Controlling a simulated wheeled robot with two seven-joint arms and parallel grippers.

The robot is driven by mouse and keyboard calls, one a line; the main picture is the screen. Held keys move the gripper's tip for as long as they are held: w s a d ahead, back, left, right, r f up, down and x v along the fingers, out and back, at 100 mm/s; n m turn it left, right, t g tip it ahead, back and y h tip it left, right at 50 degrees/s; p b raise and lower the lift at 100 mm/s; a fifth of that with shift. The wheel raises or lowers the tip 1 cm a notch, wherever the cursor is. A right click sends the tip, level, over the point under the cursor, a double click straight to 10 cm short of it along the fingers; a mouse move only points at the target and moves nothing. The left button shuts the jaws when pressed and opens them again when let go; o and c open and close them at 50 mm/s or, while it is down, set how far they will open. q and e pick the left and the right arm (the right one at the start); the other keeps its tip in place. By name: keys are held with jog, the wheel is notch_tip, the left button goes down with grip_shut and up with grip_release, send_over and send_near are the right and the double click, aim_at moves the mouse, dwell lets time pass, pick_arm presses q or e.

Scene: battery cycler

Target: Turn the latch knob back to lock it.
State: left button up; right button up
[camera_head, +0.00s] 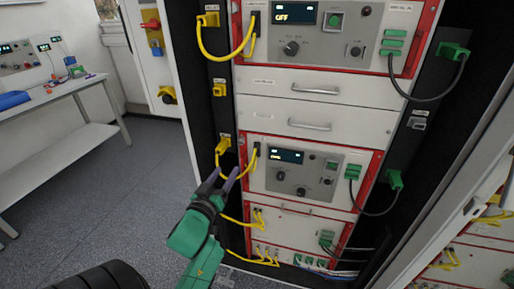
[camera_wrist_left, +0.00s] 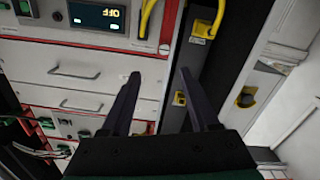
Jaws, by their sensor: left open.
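A yellow and black knob (camera_head: 167,94) sits on the white panel left of the rack, and it also shows in the left wrist view (camera_wrist_left: 246,97). I cannot tell for sure that this is the latch knob, or how it is turned. My left gripper (camera_head: 224,174) is open and empty in front of the rack's lower left, below and to the right of that knob. In the left wrist view the gripper (camera_wrist_left: 160,73) has its two dark fingers apart with nothing between them. My right gripper is not in view.
The rack holds an upper unit (camera_head: 345,30) and a lower unit (camera_head: 300,172) with red frames, displays and black dials. Yellow cables (camera_head: 228,52) and dark cables (camera_head: 430,98) loop out in front. A red and yellow switch (camera_head: 151,25) is on the panel. A white bench (camera_head: 75,135) stands left; open floor lies between.

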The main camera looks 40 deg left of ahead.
pick_arm(q)
jog(key=p, duration=0.1)
send_near(240, 143)
jog(key=x, duration=0.8)
jog(key=shift+w+a+p, duration=0.1)
jog(key=shift+w+p, duration=0.15)
jog(key=shift+p, duration=0.15)
grip_shut()
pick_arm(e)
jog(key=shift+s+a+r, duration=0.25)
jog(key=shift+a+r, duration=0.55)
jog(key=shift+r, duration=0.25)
